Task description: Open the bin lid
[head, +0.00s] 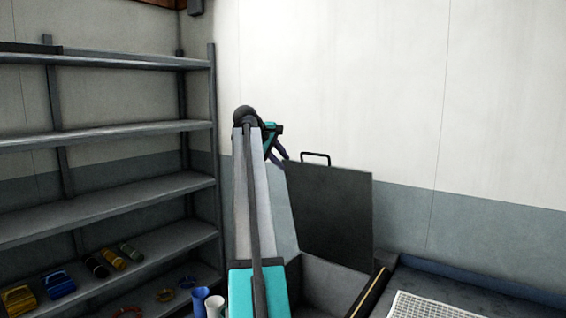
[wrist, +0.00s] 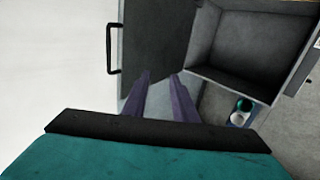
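The bin lid (head: 335,215) is a dark grey panel standing upright at the back of the bin (head: 325,285), with a black loop handle (head: 315,156) on its top edge. The bin's mouth is uncovered. In the wrist view the lid (wrist: 155,40) and its handle (wrist: 112,50) are at the left, and the bin's empty-looking inside (wrist: 245,45) is at the right. My gripper (head: 281,159) is left of the handle in the head view. In the wrist view its two purple fingers (wrist: 160,76) are apart with nothing between them, clear of the handle.
A grey shelf rack (head: 110,205) stands at the left, with tools and coloured rolls (head: 112,258) on its lower shelves. Blue and white cups (head: 207,303) are by my arm. A dark bench with a white grid (head: 430,305) is right of the bin. A wall is behind.

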